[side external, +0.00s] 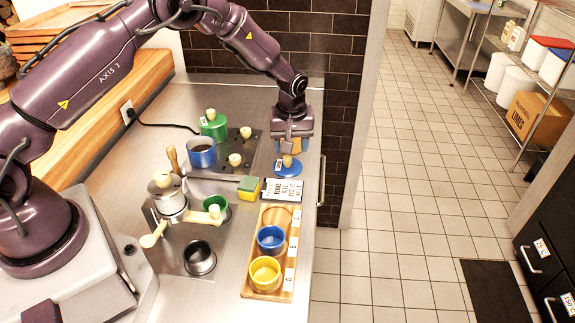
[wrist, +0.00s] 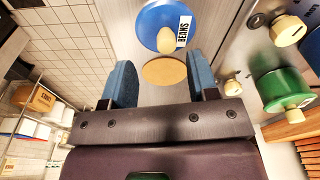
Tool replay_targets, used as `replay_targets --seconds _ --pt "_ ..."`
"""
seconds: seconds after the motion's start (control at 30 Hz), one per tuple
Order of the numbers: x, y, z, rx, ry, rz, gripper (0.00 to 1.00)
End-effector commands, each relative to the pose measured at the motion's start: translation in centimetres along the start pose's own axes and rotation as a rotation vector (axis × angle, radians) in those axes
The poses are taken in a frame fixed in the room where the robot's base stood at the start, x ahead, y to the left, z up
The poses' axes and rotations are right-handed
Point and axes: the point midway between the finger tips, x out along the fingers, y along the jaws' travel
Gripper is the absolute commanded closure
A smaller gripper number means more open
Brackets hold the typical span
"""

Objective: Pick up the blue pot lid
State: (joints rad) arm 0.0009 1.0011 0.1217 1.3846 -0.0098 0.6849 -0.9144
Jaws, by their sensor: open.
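The blue pot lid (side external: 289,168) lies on the steel counter near its right edge, below my gripper in the side view. It has a pale wooden knob and a white label. My gripper (side external: 290,144) is above the counter just behind the lid. In the wrist view my gripper (wrist: 162,80) has its blue-padded fingers wide apart with nothing held. The lid's knob lies beyond the fingertips, not between them.
A round tan disc (wrist: 164,71) lies beside the lid, between the fingers in view. A green lid (side external: 214,125), blue pot (side external: 202,153) and sponge (side external: 249,188) stand left of the lid. A wooden tray (side external: 252,292) with blue and yellow bowls is in front.

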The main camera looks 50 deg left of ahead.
Motion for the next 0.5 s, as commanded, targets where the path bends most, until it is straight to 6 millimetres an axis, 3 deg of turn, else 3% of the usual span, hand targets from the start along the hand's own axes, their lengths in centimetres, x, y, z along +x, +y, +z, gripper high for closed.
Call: replay_targets --seconds 0.33,0.5 --pt "4.5 -0.8 -0.3 0.001 -0.002 -0.002 0.46" --pt "5.3 -0.7 -0.3 0.0 -0.001 -0.001 0.46"
